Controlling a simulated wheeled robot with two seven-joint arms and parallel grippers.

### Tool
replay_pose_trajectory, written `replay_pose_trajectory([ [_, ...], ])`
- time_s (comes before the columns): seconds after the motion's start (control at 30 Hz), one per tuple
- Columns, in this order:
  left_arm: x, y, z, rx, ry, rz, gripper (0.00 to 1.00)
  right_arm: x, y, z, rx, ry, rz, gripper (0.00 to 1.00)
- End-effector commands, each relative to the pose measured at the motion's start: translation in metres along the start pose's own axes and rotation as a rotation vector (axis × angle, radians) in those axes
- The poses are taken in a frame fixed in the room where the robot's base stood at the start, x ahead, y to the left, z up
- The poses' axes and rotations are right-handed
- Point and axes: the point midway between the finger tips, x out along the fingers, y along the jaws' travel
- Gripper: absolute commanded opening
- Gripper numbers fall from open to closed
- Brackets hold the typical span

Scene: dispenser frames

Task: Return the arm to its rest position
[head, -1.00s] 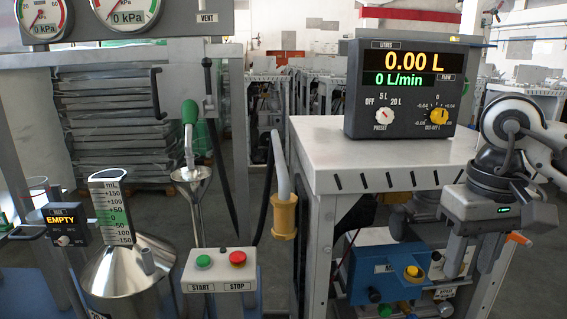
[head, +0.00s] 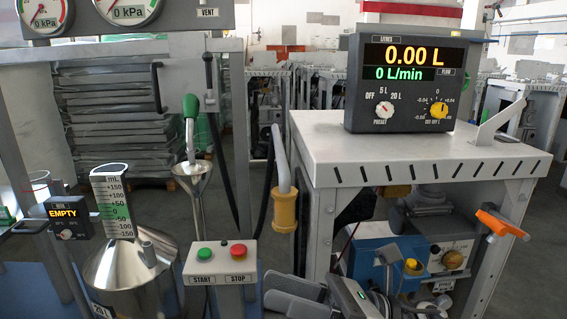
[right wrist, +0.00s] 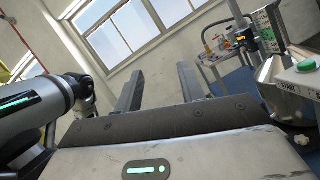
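My right gripper (head: 277,288) is low at the bottom of the head view, its fingers pointing left, in front of the frame with the display. It also shows in the right wrist view (right wrist: 157,78), where its two dark fingers stand apart with nothing between them. The gripper is open and empty. My left gripper is in neither current view. The head view partly cuts off my right arm at the bottom edge.
The START/STOP box (head: 220,263) stands left of my right gripper. The yellow-handled nozzle (head: 284,210) hangs above it. The blue unit (head: 385,268) is behind and right of it. A steel measuring can (head: 133,270) stands at left. An orange lever (head: 500,224) sticks out at right.

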Motion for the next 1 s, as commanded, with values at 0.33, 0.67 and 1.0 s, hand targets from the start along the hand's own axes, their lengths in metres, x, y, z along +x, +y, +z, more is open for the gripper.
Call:
replay_pose_trajectory([
  [0.33, -0.001, 0.000, 0.001, 0.000, -0.002, 0.000, 0.36, -0.155, -0.088, -0.114, 1.556, -1.133, -0.575, 0.39],
  [0.67, 0.000, 0.000, 0.000, 0.000, 0.000, 0.000, 0.36, -0.247, -0.040, -0.255, 2.160, -1.878, -0.776, 0.39],
  [1.0, 0.002, -0.001, -0.005, 0.002, 0.010, -0.001, 0.36, -0.254, -0.029, -0.271, 2.213, -1.975, -0.793, 0.39],
])
